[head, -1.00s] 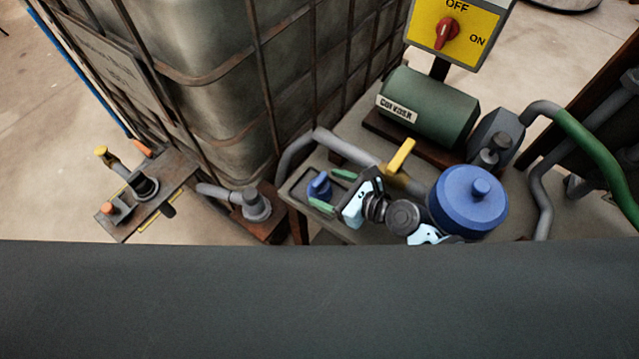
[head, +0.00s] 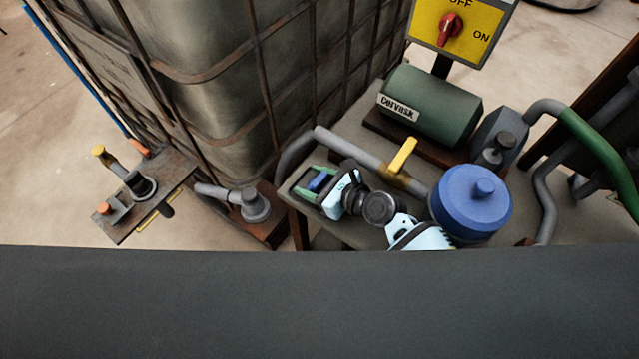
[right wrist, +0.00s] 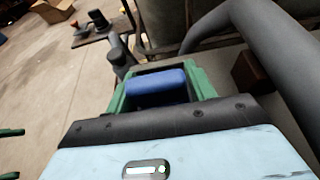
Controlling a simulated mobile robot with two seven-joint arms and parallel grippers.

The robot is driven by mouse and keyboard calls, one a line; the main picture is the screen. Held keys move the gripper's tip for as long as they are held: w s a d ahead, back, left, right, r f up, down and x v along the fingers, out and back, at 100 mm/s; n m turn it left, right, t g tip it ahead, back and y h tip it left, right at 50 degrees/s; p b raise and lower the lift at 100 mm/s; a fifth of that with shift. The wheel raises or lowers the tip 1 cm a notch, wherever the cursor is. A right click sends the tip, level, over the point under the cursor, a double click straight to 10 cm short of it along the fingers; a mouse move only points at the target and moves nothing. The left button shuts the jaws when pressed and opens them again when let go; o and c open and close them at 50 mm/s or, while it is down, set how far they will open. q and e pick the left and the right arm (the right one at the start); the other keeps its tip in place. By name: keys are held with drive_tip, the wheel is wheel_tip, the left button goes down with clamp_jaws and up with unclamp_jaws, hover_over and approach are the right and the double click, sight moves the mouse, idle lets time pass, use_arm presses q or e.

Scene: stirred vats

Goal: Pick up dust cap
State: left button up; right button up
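The dust cap is a small blue piece (head: 320,183) in a dark tray at the left end of the grey bench. It also shows large in the right wrist view (right wrist: 156,88). My right gripper (head: 316,184) is over the tray, its green fingers apart on either side of the cap. In the right wrist view the fingers (right wrist: 160,82) flank the cap closely; I cannot tell whether they touch it. Two green fingers of my left gripper (right wrist: 10,154) show apart at the left edge of that view; they are out of the head view.
A grey pipe (head: 352,151) with a yellow handle (head: 403,155) runs close behind my right gripper. A blue round-topped vessel (head: 470,203) stands to the right. A green motor (head: 430,105) and a caged tank (head: 215,70) are behind. A dark edge fills the front.

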drive_tip(key=c, duration=0.5)
use_arm(q)
drive_tip(key=shift+s, duration=0.1)
use_arm(e)
drive_tip(key=shift+c, duration=0.2)
use_arm(q)
drive_tip(key=shift+f, duration=0.1)
use_arm(e)
drive_tip(key=shift+r, duration=0.5)
wheel_tip(320, 180, up, 3)
drive_tip(key=shift+r+p, duration=0.15)
drive_tip(key=shift+p, duration=0.8)
use_arm(q)
drive_tip(key=shift+t, duration=0.3)
drive_tip(key=shift+w+a+r+p, duration=0.15)
drive_tip(key=shift+w+r, duration=0.2)
drive_tip(key=shift+r, duration=0.25)
drive_tip(key=shift+w+d+r+p, duration=0.15)
drive_tip(key=shift+w+r, duration=0.2)
drive_tip(key=shift+r, duration=0.25)
drive_tip(key=shift+w+a+r+p, duration=0.15)
drive_tip(key=shift+w+r, duration=0.2)
drive_tip(key=shift+r, duration=0.25)
use_arm(e)
drive_tip(key=s+d, duration=0.3)
drive_tip(key=s, duration=0.4)
drive_tip(key=s+d, duration=0.3)
drive_tip(key=s, duration=0.5)
drive_tip(key=shift+r, duration=0.35)
